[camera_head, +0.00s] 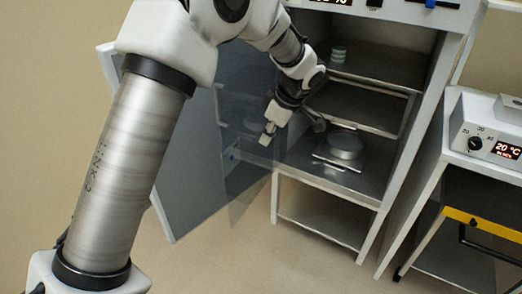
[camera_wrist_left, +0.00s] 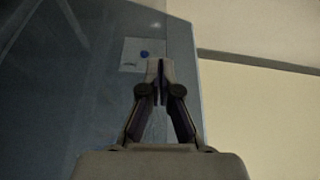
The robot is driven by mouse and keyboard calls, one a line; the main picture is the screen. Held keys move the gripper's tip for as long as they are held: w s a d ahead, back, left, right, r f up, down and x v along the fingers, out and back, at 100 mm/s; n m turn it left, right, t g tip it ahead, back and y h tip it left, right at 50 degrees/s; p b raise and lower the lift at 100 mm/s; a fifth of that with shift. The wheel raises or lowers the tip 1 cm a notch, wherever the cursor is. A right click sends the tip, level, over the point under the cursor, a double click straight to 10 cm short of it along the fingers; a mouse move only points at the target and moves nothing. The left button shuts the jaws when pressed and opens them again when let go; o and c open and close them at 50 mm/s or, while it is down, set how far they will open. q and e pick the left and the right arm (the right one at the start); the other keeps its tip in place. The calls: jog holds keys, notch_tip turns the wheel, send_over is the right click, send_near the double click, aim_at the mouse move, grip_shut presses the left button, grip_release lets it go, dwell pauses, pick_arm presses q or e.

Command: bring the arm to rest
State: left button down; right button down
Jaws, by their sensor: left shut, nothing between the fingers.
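My left arm comes in from the left in the head view, and its gripper (camera_head: 268,134) hangs in front of the opened cabinet, close to the glass door. In the left wrist view my left gripper (camera_wrist_left: 161,68) is shut, its fingertips together with nothing between them. The door (camera_wrist_left: 100,60) fills the left of that view, behind the fingers. I cannot tell whether the gripper touches the door. My right gripper is not in view.
The cabinet (camera_head: 370,190) stands open with several shelves. A round metal dish (camera_head: 345,144) sits on a lower shelf, and a small pale green stack (camera_head: 338,55) on the top one. An oven-like unit with a dial and display (camera_head: 490,140) stands at right. Floor (camera_head: 230,260) in front is clear.

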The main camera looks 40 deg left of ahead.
pick_arm(q)
jog(key=s+d+f+m+g+h+p, duration=0.1)
jog(key=s+f+g, duration=0.2)
jog(key=s+f, duration=0.55)
jog(key=s+d+f+m+g, duration=0.1)
jog(key=s+d+f+g, duration=0.3)
jog(key=f, duration=0.7)
jog(key=s+d+f+m+t+h, duration=0.2)
jog(key=s+f+m, duration=0.45)
jog(key=s, duration=0.55)
jog(key=s+d+f+m+t+h, duration=0.25)
jog(key=s+f+m, duration=0.35)
jog(key=s, duration=0.5)
jog(key=w+m+t, duration=0.2)
jog(key=w+m, duration=0.1)
jog(key=w+f+m+t+y, duration=0.1)
jog(key=w+m, duration=0.1)
jog(key=shift+w+a+p, duration=0.1)
jog(key=shift+a+p, duration=0.1)
jog(key=shift+p, duration=0.2)
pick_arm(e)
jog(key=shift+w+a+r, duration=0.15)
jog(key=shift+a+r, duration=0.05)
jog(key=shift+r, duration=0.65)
